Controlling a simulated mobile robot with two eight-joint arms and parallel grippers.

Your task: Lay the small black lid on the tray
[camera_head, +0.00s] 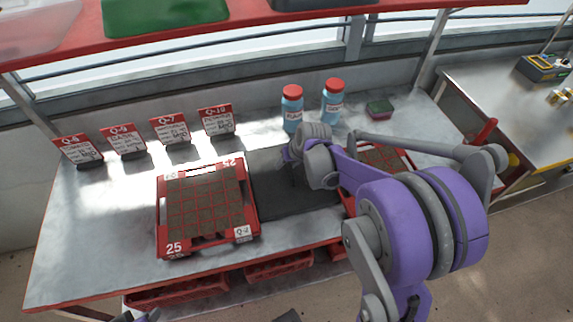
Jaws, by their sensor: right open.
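A red tray (248,197) with brown soil-filled cells sits on the left half of the bench, marked 25 and Q-2. A second red tray (404,158) lies to the right, largely hidden behind my right arm. A dark flat mat or panel (275,205) lies between them. My right gripper (293,177) is above this dark area, open, its fingers small and partly hidden by the wrist. I cannot pick out the small black lid with certainty. A dark flat piece (322,4) on the upper shelf is cut by the frame.
Several label cards, including one marked Q-10 (216,121), stand along the back left. A red shelf (262,17) overhangs, bearing a green lid (165,14). The bench's left end is clear.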

